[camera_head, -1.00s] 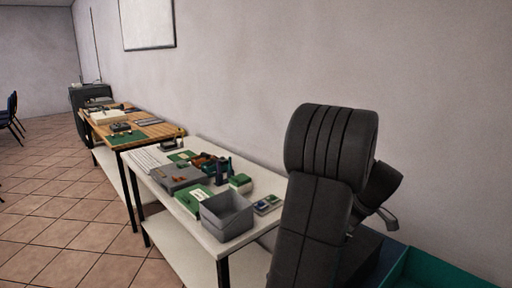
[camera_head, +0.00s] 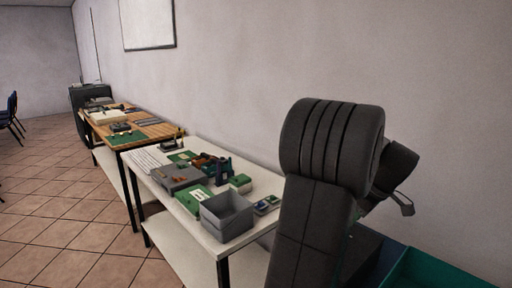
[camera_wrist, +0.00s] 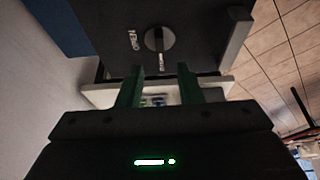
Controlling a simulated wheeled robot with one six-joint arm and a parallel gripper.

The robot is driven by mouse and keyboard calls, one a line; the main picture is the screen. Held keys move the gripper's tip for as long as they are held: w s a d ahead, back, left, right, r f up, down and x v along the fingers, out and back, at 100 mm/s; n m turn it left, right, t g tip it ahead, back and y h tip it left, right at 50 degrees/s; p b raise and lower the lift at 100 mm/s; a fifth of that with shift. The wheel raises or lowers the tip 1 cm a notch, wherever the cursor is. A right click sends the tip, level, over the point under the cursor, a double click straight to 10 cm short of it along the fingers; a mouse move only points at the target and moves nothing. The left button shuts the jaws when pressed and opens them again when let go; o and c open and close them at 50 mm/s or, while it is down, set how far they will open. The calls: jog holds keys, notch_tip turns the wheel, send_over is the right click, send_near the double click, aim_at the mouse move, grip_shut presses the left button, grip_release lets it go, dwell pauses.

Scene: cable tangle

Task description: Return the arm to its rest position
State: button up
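My arm (camera_head: 330,150) stands folded at the right of the head view, its thick dark joint on top and a forearm part behind it. A small grey piece (camera_head: 403,205) sticks out low at its right; I cannot tell whether it is a fingertip. In the wrist view, my gripper (camera_wrist: 158,88) shows two green fingers apart, with nothing held between them. Past the gap, a strip of white surface and a small blue-white item are partly visible.
A white table (camera_head: 185,215) with a grey bin (camera_head: 227,217), green boards and small parts stands left of my arm. A wooden table (camera_head: 150,130) is beyond it. The wall is behind; tiled floor (camera_head: 60,220) is clear at left.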

jog(key=x, duration=0.7)
jog(key=shift+w+a+f+m, duration=0.1)
jog(key=shift+f+m, duration=0.05)
jog(key=shift+m, duration=0.15)
jog(key=shift+m+t+h+p, duration=0.3)
jog(key=shift+m+t+p, duration=0.15)
jog(key=shift+m, duration=0.35)
jog(key=m+h+p, duration=0.1)
jog(key=m, duration=0.2)
jog(key=shift+a+p, duration=0.15)
jog(key=shift+p, duration=0.25)
jog(key=shift+m+h+p, duration=0.7)
jog(key=shift+m+p, duration=0.6)
jog(key=shift+m, duration=0.5)
jog(key=shift+t, duration=0.25)
